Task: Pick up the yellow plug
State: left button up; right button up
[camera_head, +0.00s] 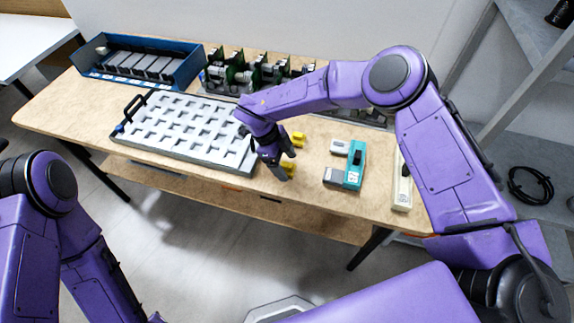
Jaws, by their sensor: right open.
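Two small yellow pieces show on the tabletop at my right gripper. One yellow plug (298,139) lies just beyond the gripper, and a second yellow plug (289,168) is close by the fingers on the near side. My right gripper (285,164) points down over the table among them, its dark fingers open. It partly hides the area of the plugs, and I cannot tell whether it touches either one. My left arm is at the lower left, and its gripper is out of view.
A grey tray with many slots (190,165) lies left of the right gripper. A blue bin (185,76) and circuit boards (240,75) stand behind. A teal device (354,164) and a pale strip-shaped device (402,185) lie to the right. The table's front edge (330,203) is close.

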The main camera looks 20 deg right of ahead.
jog(key=shift+x, duration=0.8)
jog(key=c, duration=1.3)
jog(key=shift+r, duration=0.15)
jog(key=shift+w+r, duration=0.1)
jog(key=shift+r, duration=0.1)
jog(key=r, duration=0.1)
jog(key=r+b, duration=0.2)
jog(key=shift+a, duration=0.25)
jog(key=s+a+r+b, duration=0.1)
jog(key=s+a+r, duration=0.1)
jog(key=a+r, duration=0.1)
jog(key=s+a+r+b, duration=0.1)
jog(key=s+a+r, duration=0.2)
jog(key=a, duration=0.1)
jog(key=s+a+r+b, duration=0.1)
jog(key=s+a+r, duration=0.1)
jog(key=a+r, duration=0.1)
jog(key=shift+s+a+r, duration=0.1)
jog(key=shift+s+a, duration=0.05)
jog(key=shift+a, duration=0.2)
jog(key=shift+s+a+r, duration=0.1)
jog(key=shift+a+r, duration=0.05)
jog(key=shift+a, duration=0.2)
